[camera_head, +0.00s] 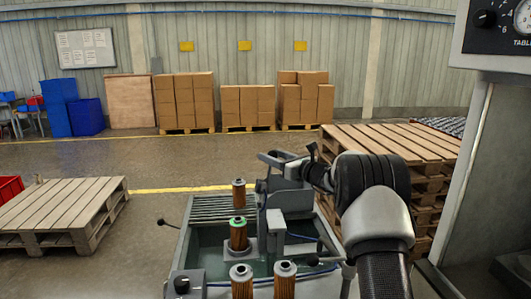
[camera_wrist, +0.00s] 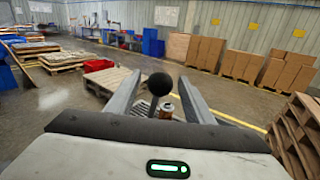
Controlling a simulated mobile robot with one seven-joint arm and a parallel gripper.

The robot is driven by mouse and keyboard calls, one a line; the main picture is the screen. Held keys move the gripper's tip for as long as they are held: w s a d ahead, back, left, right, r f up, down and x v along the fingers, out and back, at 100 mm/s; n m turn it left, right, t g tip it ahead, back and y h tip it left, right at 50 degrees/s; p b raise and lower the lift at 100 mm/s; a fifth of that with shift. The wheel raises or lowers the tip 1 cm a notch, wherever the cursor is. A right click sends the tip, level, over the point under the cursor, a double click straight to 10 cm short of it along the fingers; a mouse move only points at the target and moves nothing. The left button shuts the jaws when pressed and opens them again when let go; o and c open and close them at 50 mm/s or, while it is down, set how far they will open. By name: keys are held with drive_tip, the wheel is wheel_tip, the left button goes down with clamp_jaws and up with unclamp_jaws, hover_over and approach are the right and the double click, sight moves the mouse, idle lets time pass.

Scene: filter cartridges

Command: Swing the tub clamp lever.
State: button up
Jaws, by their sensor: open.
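The grey tub (camera_head: 190,240) stands in front of me in the head view, with a grey clamp block (camera_head: 288,198) at its far right. My gripper (camera_head: 272,157) is above this block, its fingers pointing left. In the wrist view a black ball knob on a thin upright shaft, the lever (camera_wrist: 160,85), shows between the two spread fingers of my gripper (camera_wrist: 158,86). I see no finger closed on the knob. The head view does not show this knob clearly behind my gripper. Cartridges with orange-brown pleats, one with a green top (camera_head: 238,236), stand at the tub.
Another black-knobbed rod (camera_head: 161,222) sticks out left of the tub. A low pallet (camera_head: 65,208) lies at left, and stacked pallets (camera_head: 385,142) stand behind my arm. A grey machine panel (camera_head: 505,30) is at right. Open floor lies left of the tub.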

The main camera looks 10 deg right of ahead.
drive_tip(key=shift+x, duration=2.05)
clamp_jaws()
